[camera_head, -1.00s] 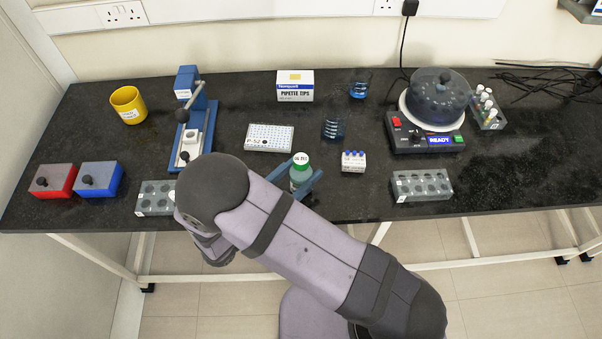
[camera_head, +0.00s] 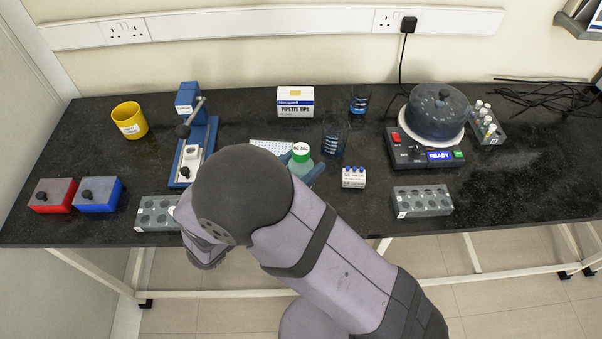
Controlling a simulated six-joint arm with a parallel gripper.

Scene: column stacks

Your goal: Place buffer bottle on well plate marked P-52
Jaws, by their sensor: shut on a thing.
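The buffer bottle (camera_head: 301,152) has a green body and a green cap with a white label on top. My gripper (camera_head: 303,174) is shut on it; one blue finger shows at its right, and my arm hides the other. The bottle stands upright in the grip, overlapping the right end of the white well plate (camera_head: 268,148) in this view. I cannot tell whether it touches the plate. My arm covers most of the plate, and its marking cannot be read.
A small rack with blue caps (camera_head: 353,178) stands right of the bottle. A glass beaker (camera_head: 334,138) and the pipette tips box (camera_head: 295,103) are behind. A blue press (camera_head: 196,150) stands left, a centrifuge (camera_head: 434,125) right. Grey racks (camera_head: 423,202) (camera_head: 155,214) sit near the front edge.

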